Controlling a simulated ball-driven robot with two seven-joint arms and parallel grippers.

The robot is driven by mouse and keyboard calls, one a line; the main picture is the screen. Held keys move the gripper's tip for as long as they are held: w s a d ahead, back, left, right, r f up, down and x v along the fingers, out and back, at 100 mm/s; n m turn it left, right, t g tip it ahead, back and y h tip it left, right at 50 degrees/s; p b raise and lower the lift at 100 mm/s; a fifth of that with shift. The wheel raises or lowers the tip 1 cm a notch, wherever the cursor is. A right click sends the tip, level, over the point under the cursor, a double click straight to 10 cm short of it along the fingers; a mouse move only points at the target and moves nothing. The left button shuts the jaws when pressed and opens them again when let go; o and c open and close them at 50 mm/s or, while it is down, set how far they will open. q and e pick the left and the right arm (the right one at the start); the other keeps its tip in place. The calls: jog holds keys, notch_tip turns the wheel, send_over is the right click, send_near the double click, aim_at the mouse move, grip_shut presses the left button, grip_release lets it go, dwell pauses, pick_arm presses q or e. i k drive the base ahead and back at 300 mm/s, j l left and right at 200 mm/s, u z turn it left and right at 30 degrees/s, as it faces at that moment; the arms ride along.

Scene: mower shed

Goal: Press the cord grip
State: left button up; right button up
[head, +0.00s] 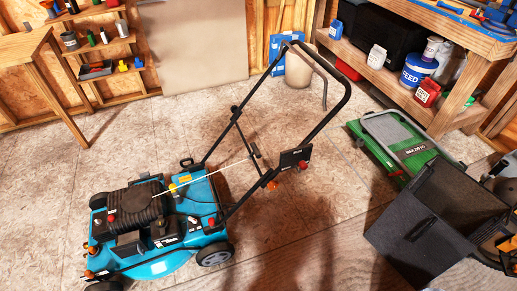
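A blue lawn mower (190,205) with a black engine cover (135,205) stands on the floor at left centre. Its black tubular handlebar (330,110) rises to the upper right. A thin white cord (215,172) runs from the engine up to a small black bar (254,150), which looks like the cord grip. The grip is beside the handlebar's lower tubes; I cannot tell whether it touches them. A black box (295,157) with a red knob sits on the handlebar's right tube. Neither of my grippers is in view.
A wooden workbench (455,30) with containers below is at upper right, shelves (100,45) at upper left. The floor left of the mower is clear.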

aim_at(255, 150)
jog(key=i+l, duration=0.1)
jog(key=l, duration=0.6)
jog(key=i+l+u, duration=0.15)
jog(key=l, duration=0.5)
